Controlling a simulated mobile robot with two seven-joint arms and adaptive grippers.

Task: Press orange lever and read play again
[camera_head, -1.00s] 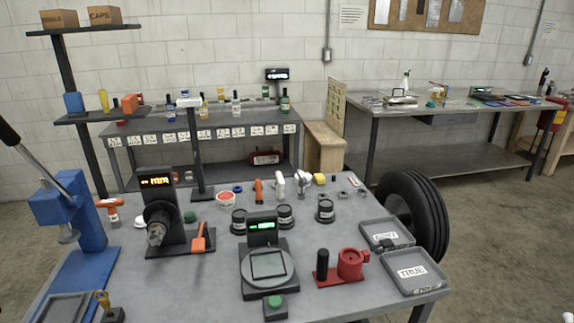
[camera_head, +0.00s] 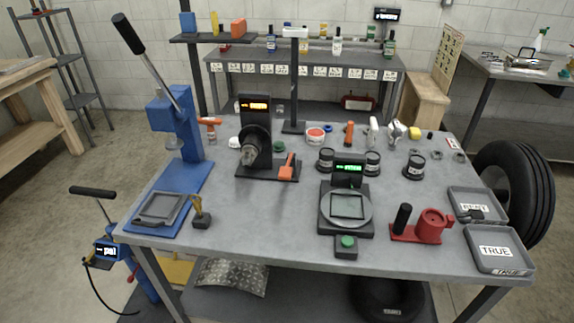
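A small orange lever (camera_head: 287,168) stands tilted at the front right of a black measuring device (camera_head: 254,145) on the grey workbench (camera_head: 270,215). The device has a round chuck-like part facing forward. Its display (camera_head: 258,106) at the top shows orange characters too small to read. Nothing touches the lever. Neither of my grippers is in view.
A blue arbor press (camera_head: 178,130) with a long black handle stands left of the device. A scale (camera_head: 346,207) with a green display, a red fixture (camera_head: 423,226) and grey trays (camera_head: 499,250) are to the right. The bench's front middle is mostly clear.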

